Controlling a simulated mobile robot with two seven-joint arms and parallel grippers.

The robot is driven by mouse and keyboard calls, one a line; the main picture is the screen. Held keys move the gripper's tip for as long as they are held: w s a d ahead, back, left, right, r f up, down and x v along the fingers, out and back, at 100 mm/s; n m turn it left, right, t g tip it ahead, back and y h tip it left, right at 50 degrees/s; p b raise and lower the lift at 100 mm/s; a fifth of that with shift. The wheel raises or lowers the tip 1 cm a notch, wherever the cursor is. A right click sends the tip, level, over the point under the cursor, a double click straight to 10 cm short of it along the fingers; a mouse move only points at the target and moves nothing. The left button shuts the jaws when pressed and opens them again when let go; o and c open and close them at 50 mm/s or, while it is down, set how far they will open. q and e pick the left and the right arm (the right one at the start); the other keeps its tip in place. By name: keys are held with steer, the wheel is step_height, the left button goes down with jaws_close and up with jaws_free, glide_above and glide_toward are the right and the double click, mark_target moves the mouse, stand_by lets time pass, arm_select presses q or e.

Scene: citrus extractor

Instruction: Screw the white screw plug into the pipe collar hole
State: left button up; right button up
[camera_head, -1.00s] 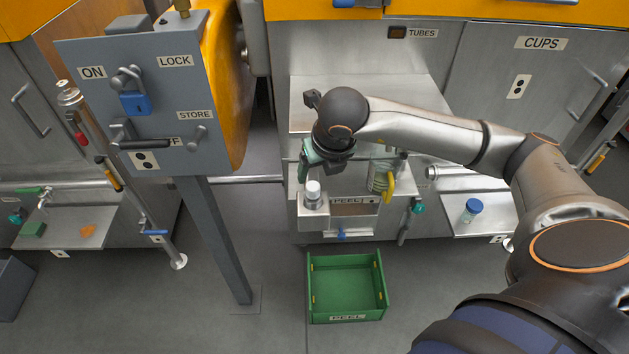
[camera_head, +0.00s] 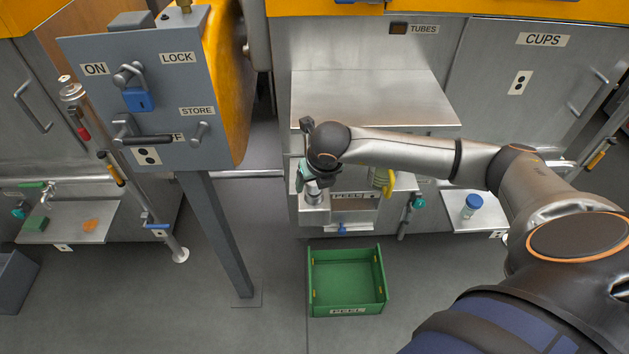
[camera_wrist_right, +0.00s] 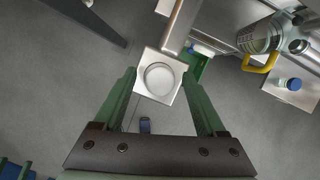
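The white screw plug (camera_wrist_right: 159,79) shows from above in the right wrist view as a round white disc. It sits at the pipe collar, a grey ring around it on a square metal block (camera_wrist_right: 178,53); how deep it sits cannot be told. In the head view the right gripper (camera_head: 313,187) is right over the block and hides the plug. My left gripper is not in view.
A green bin (camera_head: 347,283) stands on the floor below the block. A container with a yellow handle (camera_wrist_right: 262,64) is at the right, near a blue-capped jar (camera_wrist_right: 293,84). A grey switch panel (camera_head: 150,100) on a post stands at the left.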

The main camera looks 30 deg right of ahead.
jaws_close()
stand_by(0.3)
steer(key=m+h, duration=0.1)
steer(key=m, duration=0.2)
steer(key=shift+a+g, duration=0.15)
steer(key=shift+g, duration=0.15)
steer(key=m+h, duration=0.1)
steer(key=m, duration=0.2)
steer(key=shift+w+m+g, duration=0.1)
steer(key=shift+m+g, duration=0.2)
steer(key=shift+g, duration=0.1)
steer(key=m+g, duration=0.1)
steer(key=m, duration=0.1)
steer(key=m+h, duration=0.1)
steer(key=m, duration=0.2)
steer(key=shift+m+g, duration=0.3)
steer(key=shift+g, duration=0.1)
steer(key=shift+c, duration=1)
jaws_free()
